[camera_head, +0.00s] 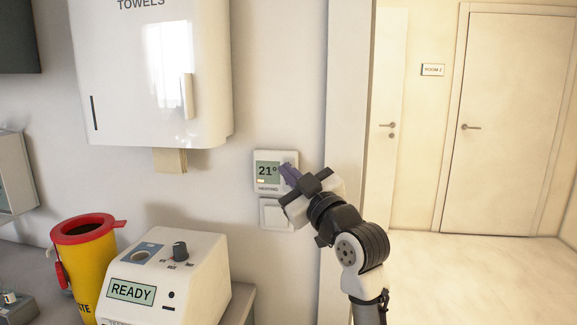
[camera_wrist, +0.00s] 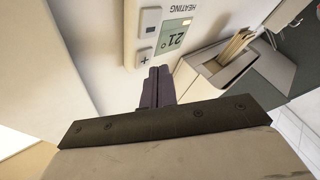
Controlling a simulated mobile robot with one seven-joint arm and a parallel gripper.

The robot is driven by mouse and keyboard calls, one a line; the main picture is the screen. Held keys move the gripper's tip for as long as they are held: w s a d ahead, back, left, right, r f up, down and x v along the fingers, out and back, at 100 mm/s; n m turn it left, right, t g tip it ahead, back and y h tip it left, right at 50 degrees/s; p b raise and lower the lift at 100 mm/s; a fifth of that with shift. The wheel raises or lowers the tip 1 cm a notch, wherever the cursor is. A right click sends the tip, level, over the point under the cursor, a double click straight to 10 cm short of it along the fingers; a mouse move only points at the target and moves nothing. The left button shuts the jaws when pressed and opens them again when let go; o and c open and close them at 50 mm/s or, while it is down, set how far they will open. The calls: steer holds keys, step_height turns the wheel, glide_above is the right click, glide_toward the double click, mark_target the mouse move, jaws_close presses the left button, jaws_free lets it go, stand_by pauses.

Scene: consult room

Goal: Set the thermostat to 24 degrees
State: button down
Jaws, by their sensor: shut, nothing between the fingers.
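The thermostat (camera_head: 267,172) is a white wall unit whose screen reads 21°. In the wrist view the thermostat (camera_wrist: 130,35) appears rotated, with the word HEATING, the 21° screen and two grey buttons, one marked plus (camera_wrist: 144,57) and one marked minus (camera_wrist: 151,20). My gripper (camera_head: 287,170) is shut and empty, with its fingers at the thermostat's right side. In the wrist view the shut fingertips of my gripper (camera_wrist: 160,72) are close to the plus button and the screen's edge. I cannot tell whether they touch. In the head view my fingers hide the buttons.
A white switch plate (camera_head: 272,214) is just below the thermostat, partly behind my gripper. A towel dispenser (camera_head: 150,75) hangs at the upper left. A white device (camera_head: 200,255) reading READY and a yellow waste bin (camera_head: 88,262) stand below left. A door frame (camera_head: 347,100) is at the right.

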steer(key=shift+w, duration=0.2)
steer(key=shift+w+d, duration=0.1)
steer(key=shift+w, duration=0.15)
steer(key=shift+w, duration=0.25)
stand_by(0.9)
steer(key=shift+s+b, duration=0.1)
steer(key=shift+b, duration=0.25)
steer(key=shift+s, duration=0.6)
steer(key=s, duration=0.2)
steer(key=s+a+b, duration=0.1)
steer(key=s, duration=0.2)
steer(key=shift+a, duration=0.1)
steer(key=shift+f, duration=0.1)
stand_by(0.4)
